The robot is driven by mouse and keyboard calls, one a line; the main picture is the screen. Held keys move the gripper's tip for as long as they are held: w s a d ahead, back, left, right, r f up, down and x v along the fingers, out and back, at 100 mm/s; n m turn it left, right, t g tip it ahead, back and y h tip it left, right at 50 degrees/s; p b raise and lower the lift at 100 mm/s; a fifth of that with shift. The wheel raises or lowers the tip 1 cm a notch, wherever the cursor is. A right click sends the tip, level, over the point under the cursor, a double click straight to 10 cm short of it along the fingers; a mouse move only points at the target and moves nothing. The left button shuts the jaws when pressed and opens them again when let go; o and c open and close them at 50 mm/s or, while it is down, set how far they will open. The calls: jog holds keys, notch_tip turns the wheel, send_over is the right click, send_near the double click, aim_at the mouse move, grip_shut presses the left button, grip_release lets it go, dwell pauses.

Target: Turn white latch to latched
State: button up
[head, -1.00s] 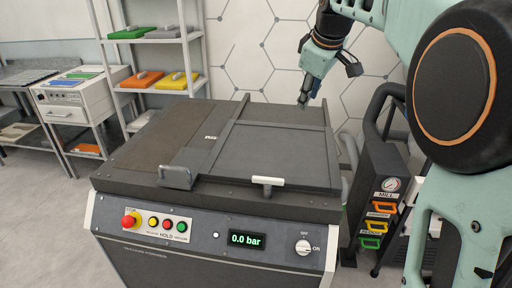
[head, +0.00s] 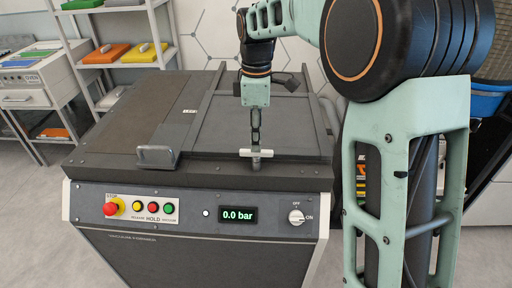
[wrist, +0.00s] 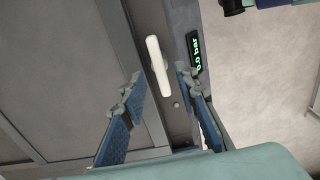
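The white latch (head: 263,153) is a small bar at the front edge of the machine's dark lid (head: 300,115). In the head view it lies crosswise, roughly parallel to the front edge. It also shows in the wrist view (wrist: 158,66), beyond my fingertips and roughly between their lines. My gripper (head: 256,145) points down just above and behind the latch in the head view. In the wrist view my gripper (wrist: 158,88) has its two blue-padded fingers apart with nothing between them. Whether a fingertip touches the latch I cannot tell.
The front panel holds a red stop button (head: 113,207), several coloured buttons, a display reading 0.0 bar (head: 238,214) and a white knob (head: 296,216). A metal handle (head: 157,156) stands left of the latch. Shelves (head: 130,55) with coloured insoles stand behind left.

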aim_at(256, 155)
jog(key=shift+f, duration=1.7)
grip_shut()
